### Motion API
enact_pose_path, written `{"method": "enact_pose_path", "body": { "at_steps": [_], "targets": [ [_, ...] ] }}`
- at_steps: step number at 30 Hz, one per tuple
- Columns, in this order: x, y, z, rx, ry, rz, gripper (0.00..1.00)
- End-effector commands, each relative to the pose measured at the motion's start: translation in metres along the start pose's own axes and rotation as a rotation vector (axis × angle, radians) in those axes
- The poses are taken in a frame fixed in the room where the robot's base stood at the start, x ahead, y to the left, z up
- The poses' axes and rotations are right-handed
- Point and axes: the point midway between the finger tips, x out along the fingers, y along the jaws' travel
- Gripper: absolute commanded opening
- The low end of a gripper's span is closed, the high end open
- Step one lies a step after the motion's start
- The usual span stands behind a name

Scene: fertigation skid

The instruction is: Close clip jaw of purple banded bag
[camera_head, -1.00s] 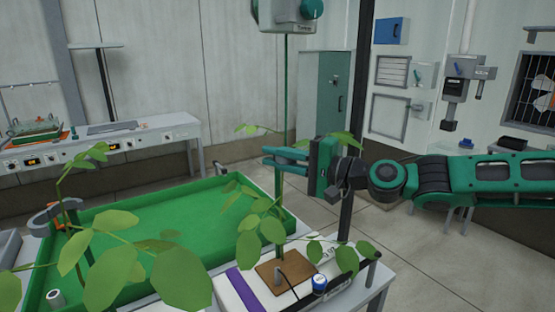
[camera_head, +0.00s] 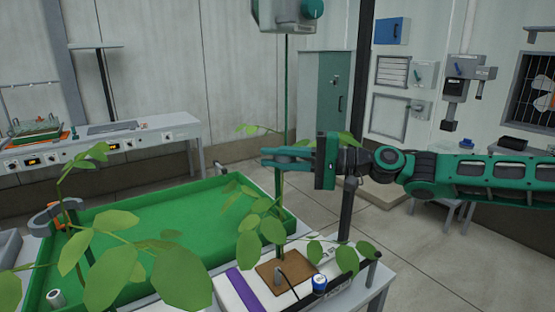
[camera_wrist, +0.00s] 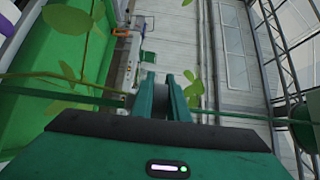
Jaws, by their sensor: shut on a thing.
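The purple banded bag is a white slab with a purple band (camera_head: 243,288) at the front of the head view. A plant (camera_head: 262,222) rises from a brown block (camera_head: 285,270) on it, beside a vertical green string (camera_head: 287,85). My gripper (camera_head: 264,158) is level across the stem and string, above the bag. In the wrist view its two fingers (camera_wrist: 161,82) are close together around a small greyish part, apparently the clip at the stem. Its jaw is mostly hidden by the fingers.
A grey and green string holder (camera_head: 287,14) hangs above. A green tray (camera_head: 165,222) lies left of the bag, with another leafy plant (camera_head: 95,235) in front. A dark post (camera_head: 353,205) stands close to my wrist. Leaves surround the stem below my gripper.

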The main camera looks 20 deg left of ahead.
Motion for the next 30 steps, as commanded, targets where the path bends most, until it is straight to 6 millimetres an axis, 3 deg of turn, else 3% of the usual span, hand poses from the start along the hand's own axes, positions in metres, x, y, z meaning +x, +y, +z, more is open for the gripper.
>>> {"method": "enact_pose_path", "body": {
  "at_steps": [2,3,5,17,30],
  "targets": [
    [-0.001,0.005,0.001,0.006,-0.002,0.008,0.0],
    [-0.001,0.005,0.001,0.006,-0.002,0.008,0.24],
    [-0.001,0.004,0.0,0.006,-0.001,0.007,0.33],
    [-0.009,0.002,-0.001,0.003,0.003,0.004,0.33],
    [-0.084,0.004,-0.002,0.005,0.003,0.006,0.33]
  ]
}}
